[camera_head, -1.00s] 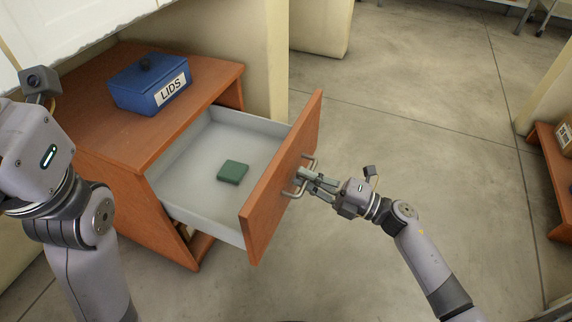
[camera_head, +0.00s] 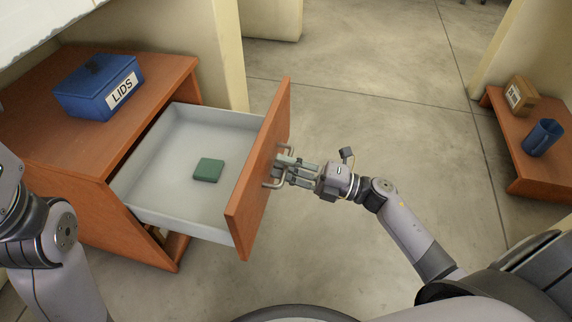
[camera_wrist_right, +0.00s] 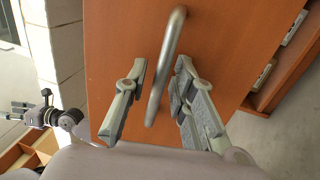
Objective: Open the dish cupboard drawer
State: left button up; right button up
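The wooden dish cupboard (camera_head: 55,140) stands at the left in the head view. Its drawer (camera_head: 150,195) is pulled well out, with a brown front (camera_head: 262,175) and a metal bar handle (camera_head: 268,184). A flat green block (camera_head: 208,170) lies inside. My right gripper (camera_head: 283,170) is at the handle. In the right wrist view its fingers (camera_wrist_right: 160,75) are apart, one each side of the handle bar (camera_wrist_right: 166,70), with a visible gap on the left. My left gripper is outside the head view; it shows small in the wrist view (camera_wrist_right: 14,110), fingers apart and empty.
A blue box labelled LIDS (camera_head: 100,87) sits on the cupboard top. A low wooden shelf (camera_head: 535,178) at the right carries a cardboard box (camera_head: 521,97) and a blue mug (camera_head: 543,137). The floor between cupboard and shelf is clear.

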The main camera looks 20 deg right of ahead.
jog(key=shift+o, duration=0.4)
jog(key=v, duration=1.2)
